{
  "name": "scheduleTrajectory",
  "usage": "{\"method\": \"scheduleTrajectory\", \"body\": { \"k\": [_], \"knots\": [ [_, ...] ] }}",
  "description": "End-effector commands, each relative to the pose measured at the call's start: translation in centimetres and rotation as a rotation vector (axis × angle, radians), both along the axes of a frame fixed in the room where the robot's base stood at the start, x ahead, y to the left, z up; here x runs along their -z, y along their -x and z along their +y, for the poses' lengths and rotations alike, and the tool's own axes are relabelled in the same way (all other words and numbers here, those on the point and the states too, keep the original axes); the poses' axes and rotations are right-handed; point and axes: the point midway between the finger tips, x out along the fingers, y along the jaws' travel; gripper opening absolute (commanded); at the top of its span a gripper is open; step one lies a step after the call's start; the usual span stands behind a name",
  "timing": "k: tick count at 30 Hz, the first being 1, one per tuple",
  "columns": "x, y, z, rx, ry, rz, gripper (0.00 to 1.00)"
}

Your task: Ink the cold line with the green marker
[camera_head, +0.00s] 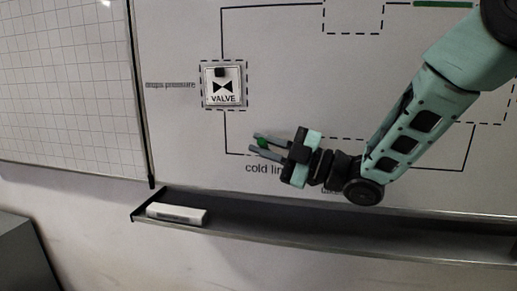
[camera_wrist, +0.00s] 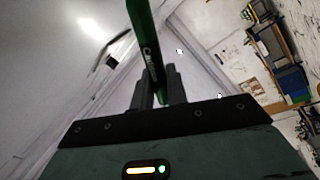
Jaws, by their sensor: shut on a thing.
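My gripper (camera_head: 256,143) is in front of the whiteboard, its fingers pointing left, just above the "cold line" label (camera_head: 262,169), whose end it hides. It is shut on the green marker (camera_head: 263,142), which shows only as a small green spot there. In the wrist view the marker (camera_wrist: 146,45) rises between the fingers (camera_wrist: 160,85). The cold line (camera_head: 240,154) is a thin black line running right from below the valve, partly hidden behind my gripper. I cannot tell whether the marker's tip touches the board.
A square plate marked VALVE (camera_head: 223,86) sits in a dashed box at the upper left. A green stroke (camera_head: 443,4) lies along the top line at the right. A white eraser-like block (camera_head: 176,214) lies at the left end of the dark tray (camera_head: 300,235) below the board.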

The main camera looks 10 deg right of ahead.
Motion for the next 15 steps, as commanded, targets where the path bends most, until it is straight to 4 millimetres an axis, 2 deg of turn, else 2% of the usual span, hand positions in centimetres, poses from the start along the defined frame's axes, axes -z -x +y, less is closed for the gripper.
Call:
{"method": "scheduleTrajectory", "body": {
  "k": [9, 15],
  "knots": [
    [0.2, 0.8, -2.5, 0.002, 0.000, -0.001, 0.00],
    [0.0, 1.0, -3.0, 0.002, 0.001, -0.002, 0.00]
  ]
}}
